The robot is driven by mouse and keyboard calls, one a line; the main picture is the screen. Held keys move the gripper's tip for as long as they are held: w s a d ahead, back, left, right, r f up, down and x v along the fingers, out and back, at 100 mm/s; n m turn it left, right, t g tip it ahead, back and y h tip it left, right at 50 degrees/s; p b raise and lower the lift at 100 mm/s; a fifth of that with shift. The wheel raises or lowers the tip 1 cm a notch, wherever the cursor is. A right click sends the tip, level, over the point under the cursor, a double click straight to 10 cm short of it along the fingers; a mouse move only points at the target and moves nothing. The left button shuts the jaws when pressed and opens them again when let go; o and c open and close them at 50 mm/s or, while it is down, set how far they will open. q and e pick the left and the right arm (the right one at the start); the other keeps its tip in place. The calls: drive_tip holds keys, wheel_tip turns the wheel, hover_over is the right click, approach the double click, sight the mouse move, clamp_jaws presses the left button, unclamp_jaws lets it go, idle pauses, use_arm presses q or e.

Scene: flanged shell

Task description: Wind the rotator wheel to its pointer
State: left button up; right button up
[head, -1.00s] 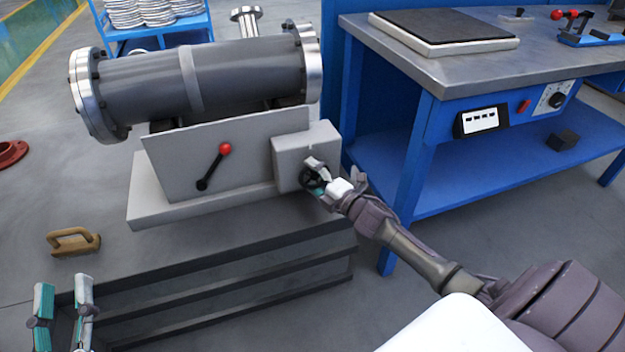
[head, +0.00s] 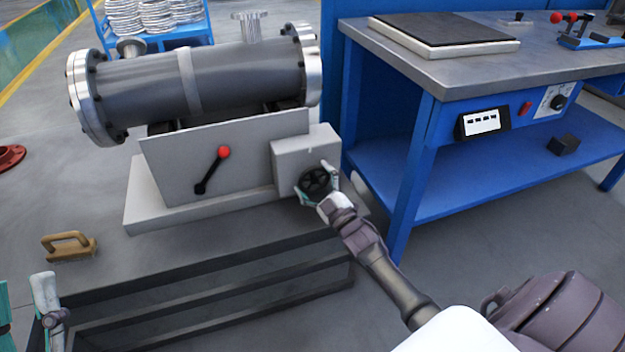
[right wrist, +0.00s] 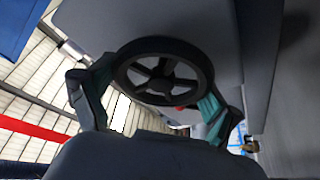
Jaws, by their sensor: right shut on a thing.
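The black spoked rotator wheel (head: 318,181) is on the front of the grey box at the right end of the rotator stand (head: 235,160). My right gripper (head: 317,187) is shut on the wheel, with a finger on either side of its rim. The right wrist view shows the wheel (right wrist: 163,45) between my teal-padded fingers, with a small red spot at its lower rim. The pointer is too small to make out. The grey flanged shell (head: 145,85) lies level on the stand. My left gripper (head: 25,303) is open and empty, partly cut off at the lower left.
A lever with a red knob (head: 223,152) is on the stand's front. A wooden-handled tool (head: 68,247) lies at the bench's left. A blue workbench (head: 425,140) stands close at the right. A blue rack with stacked metal rings (head: 155,42) is behind the shell.

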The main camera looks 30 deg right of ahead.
drive_tip(key=shift+d+m+h, duration=0.1)
drive_tip(key=shift+m+h, duration=0.7)
drive_tip(key=shift+m, duration=0.6)
drive_tip(key=o, duration=0.9)
drive_tip(key=shift+c, duration=0.2)
drive_tip(key=v, duration=1.2)
drive_tip(key=shift+f, duration=0.25)
